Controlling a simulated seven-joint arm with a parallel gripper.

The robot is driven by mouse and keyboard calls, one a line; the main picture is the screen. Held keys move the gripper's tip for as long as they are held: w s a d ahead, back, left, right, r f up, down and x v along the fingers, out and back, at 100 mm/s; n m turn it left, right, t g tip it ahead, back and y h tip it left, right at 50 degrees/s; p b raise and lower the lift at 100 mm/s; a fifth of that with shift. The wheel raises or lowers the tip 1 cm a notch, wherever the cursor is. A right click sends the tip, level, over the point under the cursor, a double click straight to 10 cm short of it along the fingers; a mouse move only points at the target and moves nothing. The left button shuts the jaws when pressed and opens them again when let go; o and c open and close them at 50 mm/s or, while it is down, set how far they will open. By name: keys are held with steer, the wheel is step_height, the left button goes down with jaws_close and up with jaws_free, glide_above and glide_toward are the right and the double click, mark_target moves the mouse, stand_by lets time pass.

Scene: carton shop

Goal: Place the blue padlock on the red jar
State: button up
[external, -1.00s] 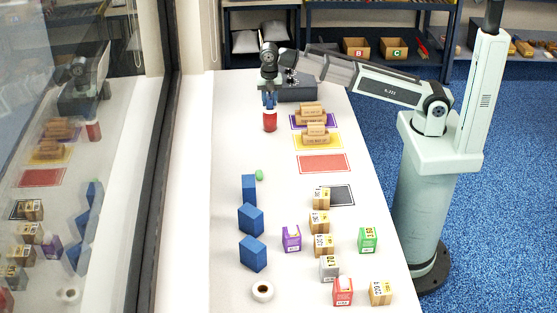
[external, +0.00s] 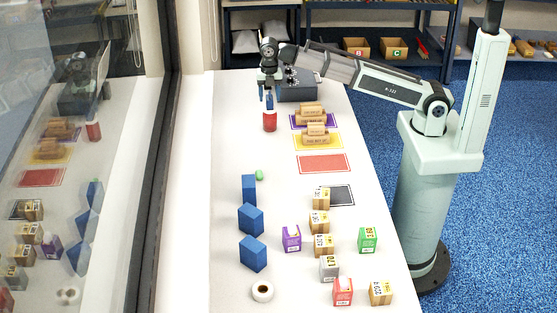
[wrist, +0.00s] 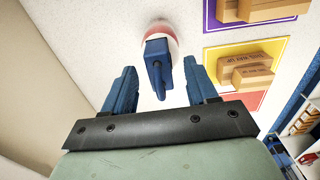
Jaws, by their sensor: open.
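The red jar (external: 269,122) stands upright at the far end of the white table. In the wrist view, its red and pale rounded top (wrist: 160,27) shows partly behind the blue padlock (wrist: 157,49). The padlock appears to rest on the jar, with its shackle pointing toward my gripper. In the external view, the padlock (external: 269,102) is a small blue shape just above the jar. My gripper (wrist: 160,74) is open, its two blue fingers apart on either side of the padlock's shackle, touching nothing that I can see. The exact contact under the padlock is hidden.
Cartons lie on a purple mat (external: 294,123) and a yellow mat (external: 298,141) right of the jar. A red mat (external: 323,163) is bare. A dark grey box (external: 297,92) stands behind. Blue blocks (external: 251,220) and several small cartons fill the near table.

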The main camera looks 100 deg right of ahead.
step_height(320, 180, up, 10)
steer(key=shift+f, duration=0.1)
stand_by(0.4)
